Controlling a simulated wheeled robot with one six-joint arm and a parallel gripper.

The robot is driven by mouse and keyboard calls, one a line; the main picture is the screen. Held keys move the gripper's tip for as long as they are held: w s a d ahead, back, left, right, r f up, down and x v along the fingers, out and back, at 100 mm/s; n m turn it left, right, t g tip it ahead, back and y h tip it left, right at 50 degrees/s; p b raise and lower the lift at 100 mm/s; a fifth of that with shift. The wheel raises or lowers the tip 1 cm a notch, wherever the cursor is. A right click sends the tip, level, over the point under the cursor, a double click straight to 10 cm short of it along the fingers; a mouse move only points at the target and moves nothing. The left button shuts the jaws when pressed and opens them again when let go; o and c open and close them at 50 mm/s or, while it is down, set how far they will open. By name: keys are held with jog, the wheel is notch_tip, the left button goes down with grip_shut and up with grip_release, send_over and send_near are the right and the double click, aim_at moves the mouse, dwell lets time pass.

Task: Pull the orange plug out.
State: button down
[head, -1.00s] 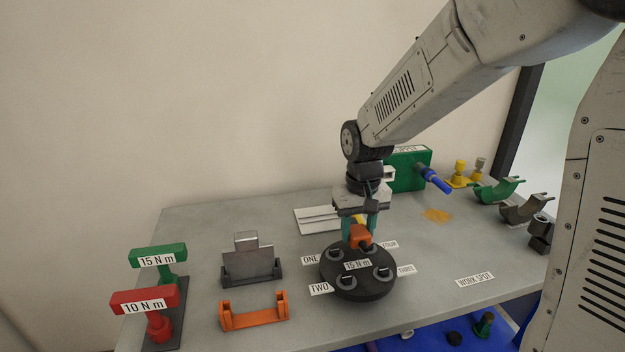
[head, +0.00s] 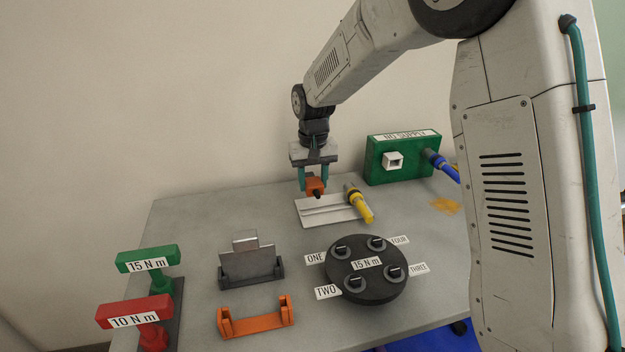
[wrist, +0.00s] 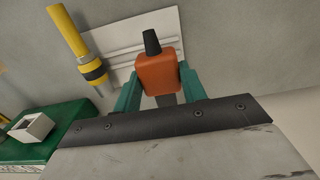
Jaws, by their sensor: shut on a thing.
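The orange plug (head: 315,187) has a black tip and is held between the green fingers of my gripper (head: 314,180). My gripper is shut on it, above the back edge of a white grooved plate (head: 322,213). In the wrist view the orange plug (wrist: 158,73) sits between the two fingers, its black tip pointing away from my gripper. The plug appears clear of any socket. The green supply box (head: 385,160) has a white square socket (head: 393,160) on its front, which looks empty.
A yellow plug (head: 359,204) lies on the white plate, close right of my gripper. A blue plug (head: 440,165) is in the supply box. A black disc (head: 366,283), an orange cradle (head: 256,318), a metal block (head: 249,262), and green and red torque tools (head: 148,259) stand in front.

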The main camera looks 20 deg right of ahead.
jog(key=shift+f, duration=2.6)
jog(key=shift+f, duration=0.4)
jog(key=c, duration=0.7)
grip_release()
notch_tip(320, 180, up, 8)
jog(key=shift+f, duration=0.1)
